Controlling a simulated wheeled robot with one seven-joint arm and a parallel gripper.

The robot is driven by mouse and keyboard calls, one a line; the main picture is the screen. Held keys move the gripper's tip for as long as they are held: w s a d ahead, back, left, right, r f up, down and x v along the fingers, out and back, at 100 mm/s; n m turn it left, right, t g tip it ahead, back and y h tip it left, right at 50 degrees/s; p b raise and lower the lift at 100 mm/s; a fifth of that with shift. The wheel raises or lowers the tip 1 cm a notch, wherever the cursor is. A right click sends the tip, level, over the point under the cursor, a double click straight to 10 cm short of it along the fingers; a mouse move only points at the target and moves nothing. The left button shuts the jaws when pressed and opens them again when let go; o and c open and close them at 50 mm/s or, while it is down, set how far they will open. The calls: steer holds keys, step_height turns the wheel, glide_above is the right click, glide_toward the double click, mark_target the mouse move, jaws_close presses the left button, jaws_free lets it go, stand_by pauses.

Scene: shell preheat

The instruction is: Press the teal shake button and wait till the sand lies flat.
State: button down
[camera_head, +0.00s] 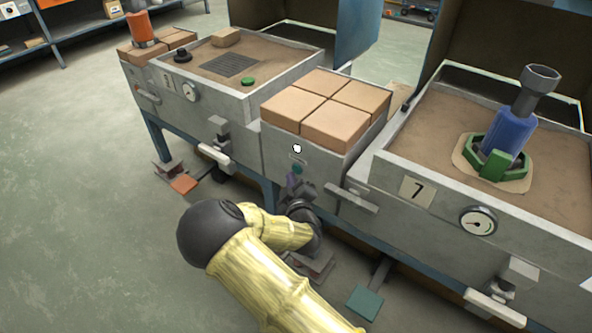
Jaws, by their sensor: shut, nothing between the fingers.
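A small teal button (297,169) sits on the front of the grey unit between the two sand boxes, below a round white knob or lamp (297,148). My gripper (294,181) is shut and empty, just below the button. I cannot tell whether its tips touch it. The right box (437,196), marked 7, holds brown sand (428,140) that looks roughly level, with a paler patch around a green clamp (491,158) and an upright blue cylinder (509,130). The left box (213,105) also holds sand (275,58).
Light brown blocks (335,125) top the middle unit. A teal pedal (365,302) and an orange pedal (184,184) stick out low in front. Levers (352,198) project from the fronts. The floor (80,200) at left is clear.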

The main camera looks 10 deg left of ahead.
steer(key=shift+s+a, duration=0.3)
steer(key=shift+s, duration=0.45)
steer(key=shift+s+a, duration=0.35)
steer(key=shift+s, duration=0.4)
steer(key=shift+s+a, duration=0.3)
steer(key=shift+s, duration=0.45)
